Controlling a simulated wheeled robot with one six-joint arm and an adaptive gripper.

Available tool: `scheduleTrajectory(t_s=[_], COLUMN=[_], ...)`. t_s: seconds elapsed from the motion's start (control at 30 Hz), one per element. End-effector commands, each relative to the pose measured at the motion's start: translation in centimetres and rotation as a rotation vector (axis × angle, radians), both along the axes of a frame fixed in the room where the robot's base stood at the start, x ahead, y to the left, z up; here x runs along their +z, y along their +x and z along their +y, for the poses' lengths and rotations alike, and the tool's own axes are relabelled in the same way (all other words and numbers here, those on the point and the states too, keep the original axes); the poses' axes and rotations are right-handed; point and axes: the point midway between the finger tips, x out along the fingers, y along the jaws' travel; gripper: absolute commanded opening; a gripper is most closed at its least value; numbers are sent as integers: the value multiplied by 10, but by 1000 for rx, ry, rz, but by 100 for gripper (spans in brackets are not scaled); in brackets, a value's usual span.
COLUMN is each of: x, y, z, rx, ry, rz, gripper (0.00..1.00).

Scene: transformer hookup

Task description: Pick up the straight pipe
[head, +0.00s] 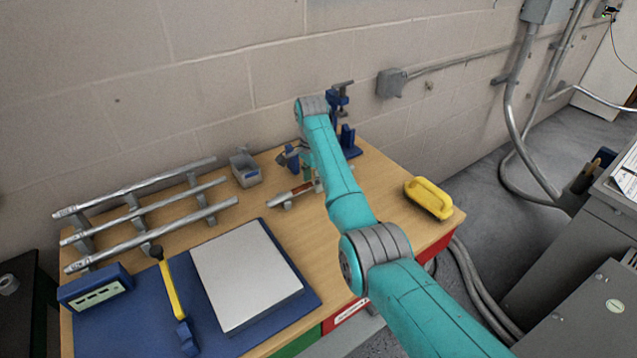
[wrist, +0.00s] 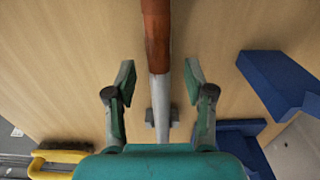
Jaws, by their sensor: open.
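A straight pipe (wrist: 160,95), grey with a rust-brown stretch, runs up and down the middle of the wrist view. It also shows in the head view (head: 286,198), low over the wooden bench and partly hidden by my arm. A small grey support block (wrist: 150,118) shows beneath it. My gripper (wrist: 160,73) is open, with one finger on each side of the pipe and a visible gap to it on both sides. In the head view my gripper is mostly hidden behind my arm.
Several long silver pipes lie on a rack (head: 133,202) at the left. A grey bin (head: 245,170) stands near the wall. A blue vise-like tool (head: 347,140) stands behind my arm. A yellow-handled tool (head: 429,197) lies at the bench's right.

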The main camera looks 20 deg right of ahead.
Motion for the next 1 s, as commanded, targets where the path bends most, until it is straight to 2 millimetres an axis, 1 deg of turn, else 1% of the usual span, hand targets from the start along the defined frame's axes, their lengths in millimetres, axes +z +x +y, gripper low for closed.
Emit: scheduleTrajectory(t_s=[0.2,0.23,0.27,0.3,0.37,0.4,0.43,0.77,0.87,1.0], x=[-2,-2,-2,-2,-2,-2,-2,0,8,31], y=[0,0,0,0,0,0,0,0,1,1], z=[1,1,0,0,0,0,0,0,0,0], rx=[-1,-1,-1,-1,-1,-1,-1,-1,-1,-1], ry=[0,0,0,0,0,0,0,-1,0,0], rz=[0,0,0,0,0,0,0,-1,-3,-5], gripper=[54,49,41,31,16,6,0,0,0,0])
